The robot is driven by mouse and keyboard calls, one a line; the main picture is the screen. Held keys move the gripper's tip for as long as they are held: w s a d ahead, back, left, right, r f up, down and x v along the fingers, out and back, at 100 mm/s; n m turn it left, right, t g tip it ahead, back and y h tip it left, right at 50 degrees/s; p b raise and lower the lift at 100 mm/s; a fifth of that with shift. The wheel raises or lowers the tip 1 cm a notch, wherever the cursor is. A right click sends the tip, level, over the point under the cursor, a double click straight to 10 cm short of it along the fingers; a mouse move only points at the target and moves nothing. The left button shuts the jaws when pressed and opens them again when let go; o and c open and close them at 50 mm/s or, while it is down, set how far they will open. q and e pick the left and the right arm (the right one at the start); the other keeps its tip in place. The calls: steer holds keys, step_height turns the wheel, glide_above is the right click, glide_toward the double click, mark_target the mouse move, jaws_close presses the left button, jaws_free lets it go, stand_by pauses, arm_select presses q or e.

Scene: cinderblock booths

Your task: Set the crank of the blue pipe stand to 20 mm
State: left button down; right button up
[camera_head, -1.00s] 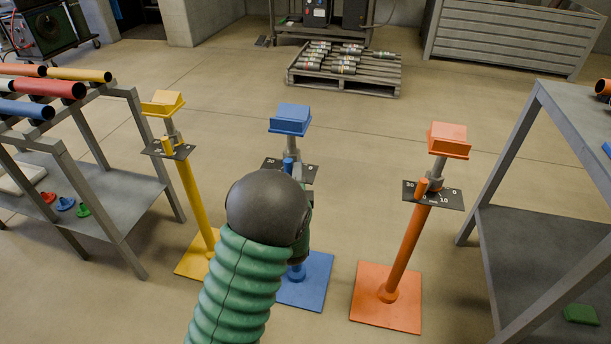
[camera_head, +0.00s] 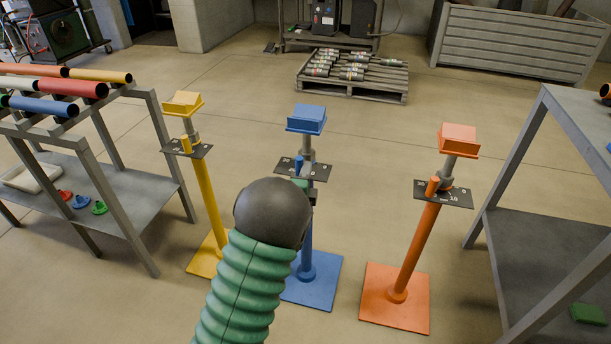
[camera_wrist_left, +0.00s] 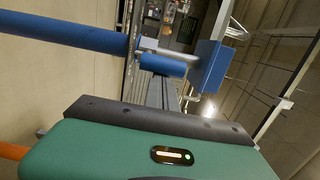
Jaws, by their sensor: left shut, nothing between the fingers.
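The blue pipe stand (camera_head: 307,235) is upright in the middle of the head view, with a blue block (camera_head: 306,119) on top. Its crank handle (camera_head: 299,166) is a short blue upright peg over a black scale plate (camera_head: 319,172); I cannot read its setting. My left gripper (camera_head: 309,190) is mostly hidden behind my arm, just below the plate and in front of the post. In the left wrist view the shut fingers (camera_wrist_left: 163,94) point toward the crank handle (camera_wrist_left: 163,65); whether they touch it I cannot tell. The right gripper is not in view.
A yellow stand (camera_head: 208,200) is at left and an orange stand (camera_head: 417,250) at right. A pipe rack (camera_head: 150,185) is at far left, a grey table (camera_head: 510,170) at far right. A pallet (camera_head: 340,92) lies behind on open floor.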

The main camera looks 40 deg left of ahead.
arm_select(q)
steer(key=shift+s+a+r, duration=0.1)
steer(key=shift+s+a, duration=0.45)
steer(key=shift+a, duration=0.3)
steer(key=shift+s+a, duration=0.25)
steer(key=shift+a, duration=0.7)
steer(key=shift+s+a, duration=0.2)
steer(key=shift+a, duration=0.7)
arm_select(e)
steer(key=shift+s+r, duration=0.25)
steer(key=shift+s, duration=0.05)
arm_select(q)
steer(key=shift+w+f, duration=0.1)
steer(key=shift+f, duration=0.15)
